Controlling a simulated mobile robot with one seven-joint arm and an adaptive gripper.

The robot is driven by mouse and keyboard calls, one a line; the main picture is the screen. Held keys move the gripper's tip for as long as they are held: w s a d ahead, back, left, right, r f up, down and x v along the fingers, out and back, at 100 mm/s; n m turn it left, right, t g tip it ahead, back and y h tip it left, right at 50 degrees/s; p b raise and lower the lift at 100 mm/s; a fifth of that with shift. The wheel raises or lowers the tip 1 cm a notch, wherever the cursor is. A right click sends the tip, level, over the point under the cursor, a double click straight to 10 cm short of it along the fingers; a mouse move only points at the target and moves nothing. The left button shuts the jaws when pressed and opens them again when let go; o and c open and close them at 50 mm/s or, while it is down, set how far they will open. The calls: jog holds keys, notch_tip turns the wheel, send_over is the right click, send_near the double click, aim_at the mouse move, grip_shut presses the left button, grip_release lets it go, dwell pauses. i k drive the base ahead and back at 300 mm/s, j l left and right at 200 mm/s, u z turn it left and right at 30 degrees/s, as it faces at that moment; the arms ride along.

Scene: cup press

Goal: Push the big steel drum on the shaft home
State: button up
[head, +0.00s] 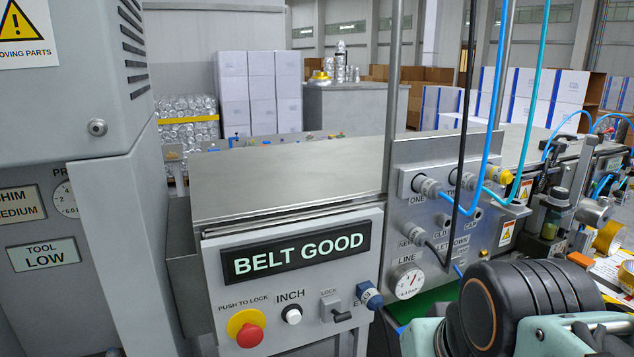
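No big steel drum on a shaft shows clearly. A small grey metal cylinder (594,211) sits at the far right, side-on beside the machine, partly cut off by the clutter around it; I cannot tell whether it is the drum. My arm, black and pale teal, fills the lower right corner in front of the bench. My gripper's fingers do not show.
A control box (290,280) with a "BELT GOOD" display, a red button and a white button stands in the middle. A grey cabinet (75,190) blocks the left. Blue hoses (488,90) hang before the valve panel (440,200). Yellow tape rolls (607,238) lie right.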

aim_at(589, 213)
jog(key=z, duration=1.5)
jog(key=l, duration=0.7)
jog(key=i+l, duration=0.2)
jog(key=l, duration=0.15)
jog(key=i+l+u, duration=0.1)
jog(key=l, duration=0.3)
jog(key=i+l, duration=0.3)
jog(key=i, duration=0.15)
jog(key=i+l, duration=0.3)
jog(key=i+l+u, duration=0.1)
jog(key=i, duration=0.45)
jog(key=i+l, duration=0.15)
jog(key=i, duration=0.4)
jog(key=u, duration=0.05)
